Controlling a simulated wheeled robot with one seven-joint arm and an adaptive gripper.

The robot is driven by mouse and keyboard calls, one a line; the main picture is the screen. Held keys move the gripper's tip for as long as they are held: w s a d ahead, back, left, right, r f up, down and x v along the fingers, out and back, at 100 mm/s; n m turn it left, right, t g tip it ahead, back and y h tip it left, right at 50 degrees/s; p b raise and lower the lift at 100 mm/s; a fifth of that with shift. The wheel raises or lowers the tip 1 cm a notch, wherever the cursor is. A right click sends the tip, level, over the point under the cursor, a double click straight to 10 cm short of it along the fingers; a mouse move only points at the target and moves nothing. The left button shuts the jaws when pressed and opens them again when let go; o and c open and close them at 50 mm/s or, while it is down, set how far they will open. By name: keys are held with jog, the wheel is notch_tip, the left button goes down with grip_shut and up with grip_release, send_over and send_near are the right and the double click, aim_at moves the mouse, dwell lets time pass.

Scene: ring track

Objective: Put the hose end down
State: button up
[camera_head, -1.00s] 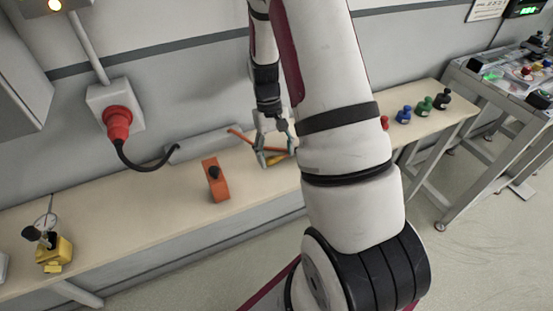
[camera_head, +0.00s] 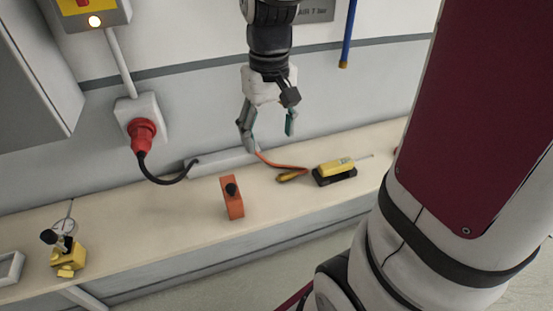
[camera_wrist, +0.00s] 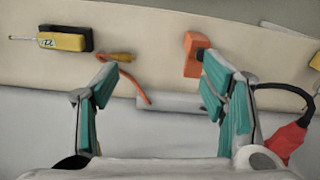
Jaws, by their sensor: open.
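The hose end (camera_head: 292,176) is a yellow-brown tip on a thin orange hose (camera_head: 268,160). It lies on the wooden bench, and the hose runs back to the wall-side grey duct. In the wrist view the hose end (camera_wrist: 120,57) and the orange hose (camera_wrist: 138,86) show between and just beyond my fingers. My gripper (camera_head: 268,134) hangs above the back of the bench, open and empty, apart from the hose end. Its teal-padded fingers (camera_wrist: 157,78) are spread wide in the wrist view.
A yellow instrument in a black cradle (camera_head: 336,172) lies just right of the hose end. An orange block with a black knob (camera_head: 232,197) stands to its left. A red plug with black cable (camera_head: 143,137) and a blue hose (camera_head: 349,32) hang on the wall. A yellow gauge device (camera_head: 68,252) stands far left.

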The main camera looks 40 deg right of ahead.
jog(key=s+a+r+n+t, duration=0.1)
jog(key=s+a+r+t, duration=0.1)
jog(key=s, duration=0.4)
jog(key=s+a+r+t, duration=0.1)
jog(key=s+a+r, duration=0.3)
jog(key=s+a, duration=0.2)
jog(key=shift+s+r+n+t, duration=0.25)
jog(key=shift+s+n+t, duration=0.15)
jog(key=shift+s, duration=0.3)
